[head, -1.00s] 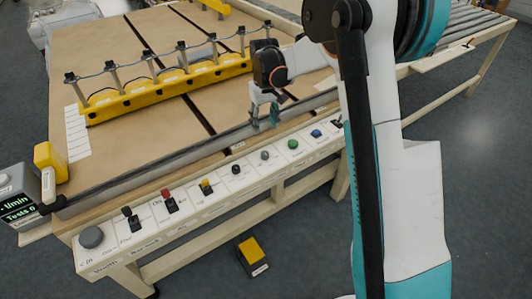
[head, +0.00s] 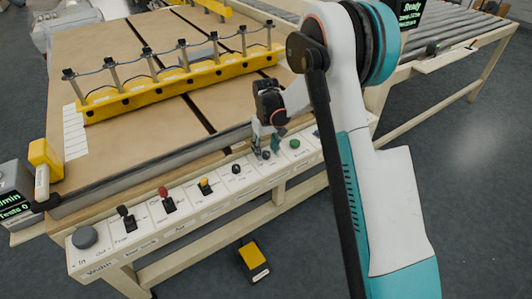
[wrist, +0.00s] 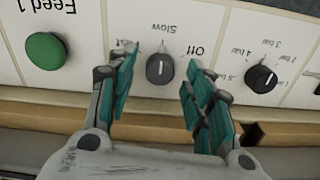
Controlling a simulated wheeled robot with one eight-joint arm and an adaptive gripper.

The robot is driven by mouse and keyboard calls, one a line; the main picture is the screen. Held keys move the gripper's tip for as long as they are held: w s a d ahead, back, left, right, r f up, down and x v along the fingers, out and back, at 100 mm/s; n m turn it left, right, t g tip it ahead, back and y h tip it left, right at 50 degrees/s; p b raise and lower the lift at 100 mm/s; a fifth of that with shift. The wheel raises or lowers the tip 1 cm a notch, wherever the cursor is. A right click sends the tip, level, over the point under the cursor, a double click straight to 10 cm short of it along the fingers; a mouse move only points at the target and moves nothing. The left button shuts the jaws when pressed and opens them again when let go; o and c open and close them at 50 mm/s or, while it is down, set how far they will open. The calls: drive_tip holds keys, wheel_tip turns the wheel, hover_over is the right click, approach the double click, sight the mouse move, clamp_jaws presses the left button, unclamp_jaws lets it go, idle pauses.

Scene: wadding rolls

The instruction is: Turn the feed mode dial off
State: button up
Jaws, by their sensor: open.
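The feed mode dial (wrist: 160,68) is a small dark grey knob on the white control panel. In the wrist view its labels Fast, Slow and Off appear upside down, and its pale mark seems to point at Slow. Off lies to its right in that view. My gripper (wrist: 158,82) is open, with one teal-padded finger on each side of the dial and a gap to it on both sides. In the head view my gripper (head: 265,143) is low over the panel at the dial (head: 266,155), partly covering it.
A black pressure dial (wrist: 262,79) and a green Feed button (wrist: 46,54) flank the feed mode dial. Red (head: 167,198) and yellow (head: 205,186) switches sit further left on the panel. A yellow pedal (head: 253,260) lies on the floor below.

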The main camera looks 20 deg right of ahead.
drive_tip(key=shift+f, duration=0.3)
drive_tip(key=c, duration=1.1)
drive_tip(key=shift+m, duration=0.4)
drive_tip(key=m, duration=1.1)
